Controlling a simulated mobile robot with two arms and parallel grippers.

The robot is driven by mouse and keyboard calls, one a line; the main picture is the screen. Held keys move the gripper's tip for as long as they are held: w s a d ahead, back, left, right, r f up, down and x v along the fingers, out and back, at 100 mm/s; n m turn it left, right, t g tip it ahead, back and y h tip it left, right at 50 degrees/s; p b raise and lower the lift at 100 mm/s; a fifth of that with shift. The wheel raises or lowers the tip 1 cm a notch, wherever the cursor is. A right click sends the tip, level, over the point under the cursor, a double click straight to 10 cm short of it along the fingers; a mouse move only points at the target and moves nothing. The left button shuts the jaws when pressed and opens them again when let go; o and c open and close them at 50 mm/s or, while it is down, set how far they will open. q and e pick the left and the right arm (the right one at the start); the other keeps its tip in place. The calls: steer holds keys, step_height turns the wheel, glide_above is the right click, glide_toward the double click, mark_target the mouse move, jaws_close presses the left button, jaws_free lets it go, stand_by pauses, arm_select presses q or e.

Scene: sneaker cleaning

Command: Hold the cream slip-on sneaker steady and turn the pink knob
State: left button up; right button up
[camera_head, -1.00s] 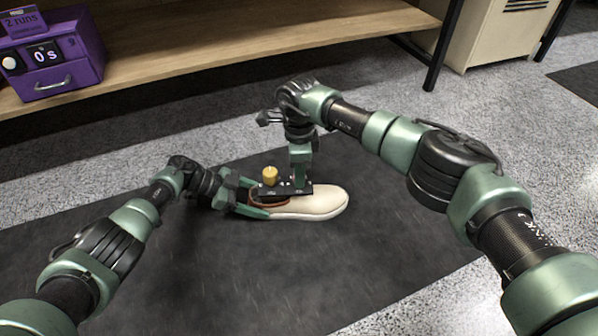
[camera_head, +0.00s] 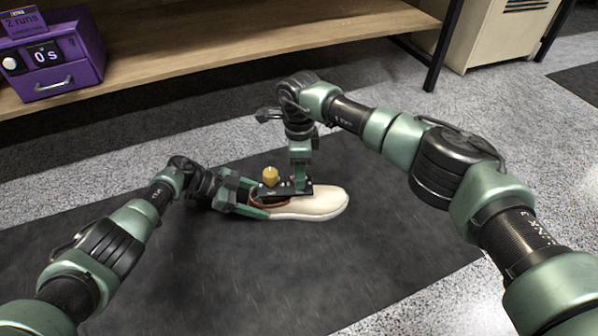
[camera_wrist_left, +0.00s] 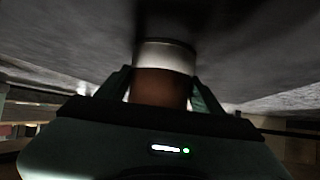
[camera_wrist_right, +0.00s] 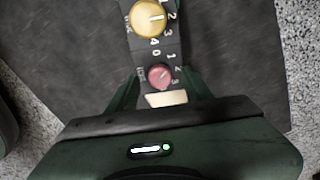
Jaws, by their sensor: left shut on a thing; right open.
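The cream slip-on sneaker (camera_head: 318,206) lies on the dark mat, toe to the right. My left gripper (camera_head: 258,208) is shut on its heel end; the left wrist view shows the brown and white heel (camera_wrist_left: 165,85) between the fingers. A black panel (camera_wrist_right: 152,44) with knobs sits over the shoe's opening. The pink knob (camera_wrist_right: 160,76) shows in the right wrist view, a pale mark on its face, small numbers around it. My right gripper (camera_wrist_right: 160,90) is open, pointing down, with one finger on each side of the knob's end of the panel. Contact with the knob cannot be told.
A yellow knob (camera_head: 271,175) stands on the same panel, left of my right gripper in the head view. The dark mat (camera_head: 390,255) is clear around the shoe. A purple box (camera_head: 62,62) with a "0 s" display stands on a wooden shelf (camera_head: 250,27) behind.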

step_height(320, 180, up, 11)
stand_by(0.3)
arm_select(q)
steer(key=o, duration=1.8)
steer(key=shift+c, duration=0.2)
steer(key=shift+a, duration=0.1)
steer(key=v, duration=1.1)
steer(key=shift+a+r, duration=0.3)
